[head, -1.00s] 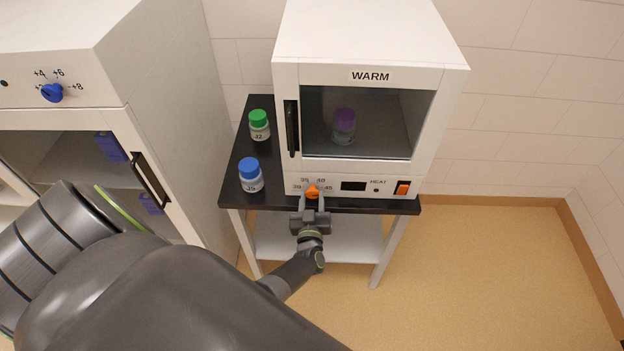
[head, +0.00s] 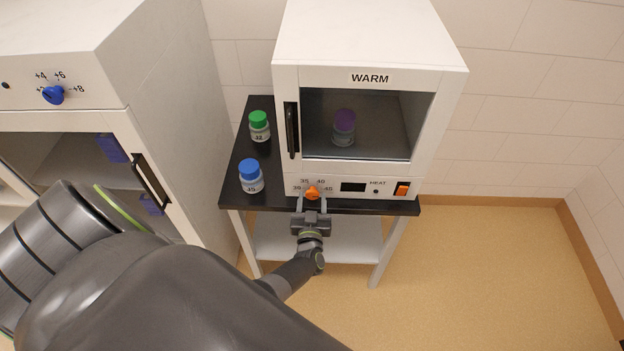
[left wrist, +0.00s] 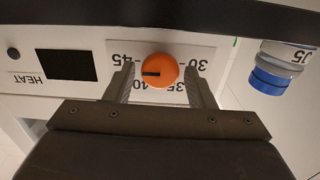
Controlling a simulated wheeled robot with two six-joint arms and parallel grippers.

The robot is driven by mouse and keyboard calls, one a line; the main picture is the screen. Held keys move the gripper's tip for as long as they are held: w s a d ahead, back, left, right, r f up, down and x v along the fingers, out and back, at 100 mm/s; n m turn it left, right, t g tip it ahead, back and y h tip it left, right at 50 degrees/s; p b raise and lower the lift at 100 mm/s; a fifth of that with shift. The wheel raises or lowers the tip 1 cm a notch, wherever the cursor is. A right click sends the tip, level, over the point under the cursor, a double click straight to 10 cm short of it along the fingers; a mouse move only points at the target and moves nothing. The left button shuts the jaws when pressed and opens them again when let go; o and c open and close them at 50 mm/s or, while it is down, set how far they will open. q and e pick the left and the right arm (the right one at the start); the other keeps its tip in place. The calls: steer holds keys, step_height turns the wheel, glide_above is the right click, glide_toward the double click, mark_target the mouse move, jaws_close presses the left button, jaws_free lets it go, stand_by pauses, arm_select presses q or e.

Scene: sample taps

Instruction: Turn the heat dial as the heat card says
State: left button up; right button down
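The orange heat dial (head: 312,193) is on the lower front panel of the white WARM cabinet (head: 370,78). Labels 30, 35, 40 and 45 surround it. In the left wrist view, which shows the panel upside down, the dial (left wrist: 160,70) has a dark mark pointing left, toward the 45 side. My left gripper (head: 312,206) is just in front of the dial. Its fingers stand either side of the dial with gaps, open and empty in the left wrist view (left wrist: 165,85). My right gripper is out of view. I see no heat card.
A dark display (head: 353,187) and an orange switch (head: 402,188) sit right of the dial. A blue-capped jar (head: 250,176) and a green-capped jar (head: 259,126) stand on the black table (head: 236,188). A purple-capped jar (head: 344,128) is inside the cabinet. Another cabinet (head: 60,30) is left.

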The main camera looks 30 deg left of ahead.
arm_select(q)
steer(key=shift+o, duration=0.8)
steer(key=shift+s+d, duration=0.1)
steer(key=shift+s, duration=0.1)
steer(key=p+v, duration=0.3)
steer(key=v, duration=1.4)
steer(key=shift+w+d+f, duration=0.1)
